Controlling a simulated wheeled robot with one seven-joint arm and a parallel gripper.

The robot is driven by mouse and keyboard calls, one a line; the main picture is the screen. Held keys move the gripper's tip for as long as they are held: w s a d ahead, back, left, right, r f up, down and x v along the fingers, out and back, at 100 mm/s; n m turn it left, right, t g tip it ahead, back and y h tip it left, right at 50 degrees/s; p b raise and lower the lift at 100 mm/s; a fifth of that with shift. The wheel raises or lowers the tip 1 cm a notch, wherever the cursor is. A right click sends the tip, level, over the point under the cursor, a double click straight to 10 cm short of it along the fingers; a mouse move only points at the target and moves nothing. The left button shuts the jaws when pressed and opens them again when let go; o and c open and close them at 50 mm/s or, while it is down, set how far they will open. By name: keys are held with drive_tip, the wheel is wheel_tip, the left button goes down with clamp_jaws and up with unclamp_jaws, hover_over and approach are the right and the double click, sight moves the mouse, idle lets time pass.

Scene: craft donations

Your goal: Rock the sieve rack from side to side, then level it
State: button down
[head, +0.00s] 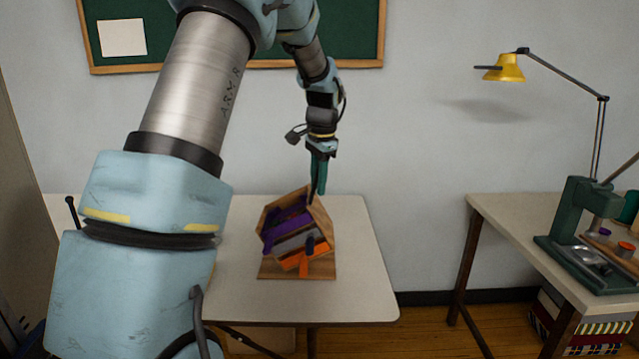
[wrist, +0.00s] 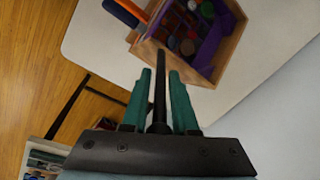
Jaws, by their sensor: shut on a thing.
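The sieve rack (head: 322,218) is a wooden several-sided frame with purple, grey and orange sieves, on a wooden base on the pale table. It is tilted: its sieves slope, right side higher and left side lower. In the wrist view the rack (wrist: 230,50) shows at the top, with small round coloured items inside. My gripper (head: 318,188) is above the rack's upper right edge. In the wrist view my gripper (wrist: 160,78) has its green fingers either side of a dark bar (wrist: 160,95) that reaches to the rack, and is shut on it. The bar's join to the rack is unclear.
The pale table (head: 360,270) has bare room right of the rack. A second table (head: 500,210) at right holds a green press (head: 572,215) and a yellow lamp (head: 507,69). A wall stands close behind.

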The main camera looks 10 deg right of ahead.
drive_tip(key=shift+w+a+r+h, duration=0.15)
drive_tip(key=shift+a+r+h, duration=0.05)
drive_tip(key=shift+a+h, duration=0.2)
drive_tip(key=shift+w+a+r+h, duration=0.15)
drive_tip(key=shift+a+h, duration=0.15)
drive_tip(key=shift+a, duration=0.2)
drive_tip(key=c, duration=0.9)
unclamp_jaws()
drive_tip(key=shift+a, duration=0.1)
drive_tip(key=r, duration=0.3)
drive_tip(key=s+r+b, duration=0.1)
drive_tip(key=r, duration=0.3)
drive_tip(key=a+r, duration=0.1)
drive_tip(key=r, duration=0.2)
drive_tip(key=shift+s+r+b, duration=0.2)
drive_tip(key=shift+r+b, duration=0.1)
drive_tip(key=shift+r, duration=0.05)
drive_tip(key=shift+d, duration=0.1)
